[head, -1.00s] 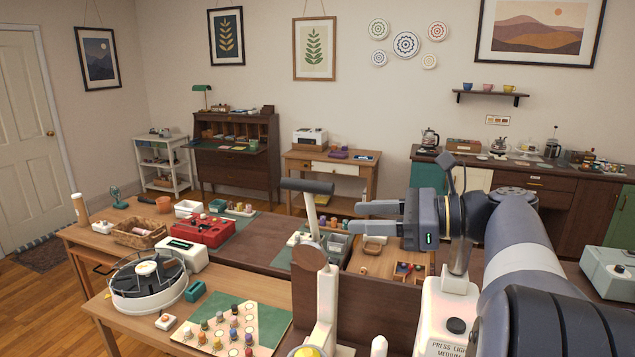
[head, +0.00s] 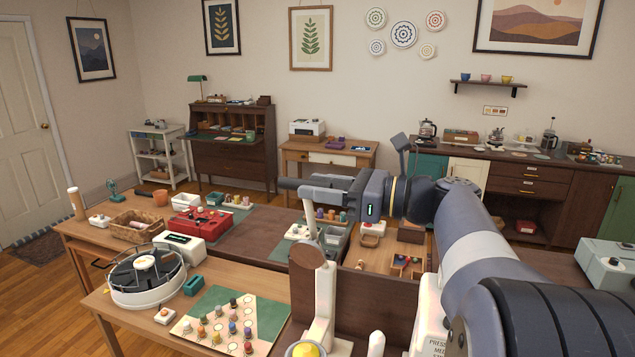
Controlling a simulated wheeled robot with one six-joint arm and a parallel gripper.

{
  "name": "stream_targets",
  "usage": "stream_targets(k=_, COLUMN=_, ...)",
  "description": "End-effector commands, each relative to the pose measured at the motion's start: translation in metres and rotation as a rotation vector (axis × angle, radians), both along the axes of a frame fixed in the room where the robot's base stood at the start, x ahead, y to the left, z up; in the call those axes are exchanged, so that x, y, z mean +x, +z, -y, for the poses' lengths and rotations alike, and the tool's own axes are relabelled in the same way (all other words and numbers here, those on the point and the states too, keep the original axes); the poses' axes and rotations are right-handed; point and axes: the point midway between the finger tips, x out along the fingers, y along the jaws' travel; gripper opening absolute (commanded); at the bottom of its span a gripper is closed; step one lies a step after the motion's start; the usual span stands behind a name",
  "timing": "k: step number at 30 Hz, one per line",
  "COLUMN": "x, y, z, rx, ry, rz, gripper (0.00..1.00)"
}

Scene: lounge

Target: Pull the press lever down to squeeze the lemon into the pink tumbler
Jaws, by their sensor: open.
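The press stands at the bottom centre, with a white upright (head: 325,295) topped by a brown round pivot. Its pale lever (head: 308,212) rises steeply from there to a dark crossbar handle (head: 289,184). A yellow lemon (head: 305,350) shows at the bottom edge, partly cut off. My gripper (head: 312,186) is open at the handle, its fingers pointing left and overlapping the handle's right part. I cannot tell whether the fingers touch it. The pink tumbler is not seen.
A brown panel (head: 375,300) stands right of the press. A board of coloured pegs (head: 232,322) and a round black-and-white device (head: 147,277) lie to the left. A red box (head: 199,222) sits farther back. Dark bare tabletop (head: 245,240) lies left of the lever.

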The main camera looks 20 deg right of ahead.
Motion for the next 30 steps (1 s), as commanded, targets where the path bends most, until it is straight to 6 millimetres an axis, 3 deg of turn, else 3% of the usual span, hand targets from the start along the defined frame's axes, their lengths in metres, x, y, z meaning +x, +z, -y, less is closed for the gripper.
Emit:
stream_targets(k=12, x=0.0045, y=-0.0005, z=-0.0061, rx=0.0, ry=-0.001, rz=0.0, gripper=0.41)
stream_targets(k=27, x=0.0043, y=-0.0004, z=-0.006, rx=-0.001, ry=-0.001, rz=-0.001, gripper=0.01)
stream_targets(k=30, x=0.0043, y=-0.0003, z=-0.006, rx=0.0, ry=-0.001, rz=0.0, gripper=0.0)
